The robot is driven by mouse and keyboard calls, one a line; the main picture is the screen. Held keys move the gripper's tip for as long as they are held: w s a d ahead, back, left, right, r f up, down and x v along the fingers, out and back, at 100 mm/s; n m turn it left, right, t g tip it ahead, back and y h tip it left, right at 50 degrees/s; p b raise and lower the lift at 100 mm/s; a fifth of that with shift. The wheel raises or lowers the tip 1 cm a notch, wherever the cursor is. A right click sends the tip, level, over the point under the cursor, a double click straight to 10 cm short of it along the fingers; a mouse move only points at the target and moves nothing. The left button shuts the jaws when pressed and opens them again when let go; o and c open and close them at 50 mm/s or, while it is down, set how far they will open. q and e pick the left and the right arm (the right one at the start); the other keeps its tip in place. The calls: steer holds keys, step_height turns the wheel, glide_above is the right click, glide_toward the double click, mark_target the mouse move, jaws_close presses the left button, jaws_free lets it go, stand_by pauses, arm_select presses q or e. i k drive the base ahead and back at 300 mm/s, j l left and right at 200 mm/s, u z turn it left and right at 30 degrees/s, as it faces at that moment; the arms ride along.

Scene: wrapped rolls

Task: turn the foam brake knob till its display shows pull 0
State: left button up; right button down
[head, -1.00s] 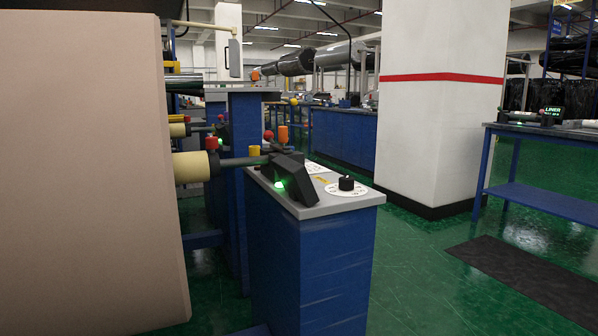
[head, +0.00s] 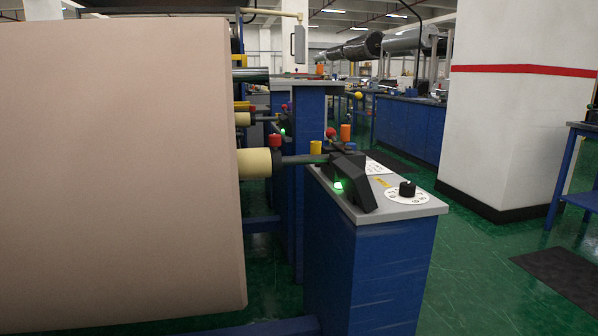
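A black knob (head: 407,188) stands on a round white dial with marks (head: 405,197), on the grey top of a blue cabinet (head: 372,255). Beside it on the left is a dark wedge-shaped box (head: 350,183) with a green glow at its near side; its display face is turned away and no reading shows. The label near the knob is too small to read, so I cannot tell if this is the foam brake. Neither of my grippers is in view.
A huge brown roll (head: 115,170) fills the left, its pale yellow core (head: 254,163) on a shaft reaching the cabinet. More blue stands (head: 297,130) lie behind. A white pillar (head: 508,120) and dark mat (head: 565,270) are at right. Green floor is open right of the cabinet.

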mark_target(406, 189)
steer(key=i+l+u, duration=0.15)
steer(key=l+u, duration=0.25)
steer(key=i+l+u, duration=0.1)
steer(key=l+u, duration=0.15)
steer(key=u, duration=0.15)
steer(key=l+u, duration=0.4)
steer(key=i, duration=0.05)
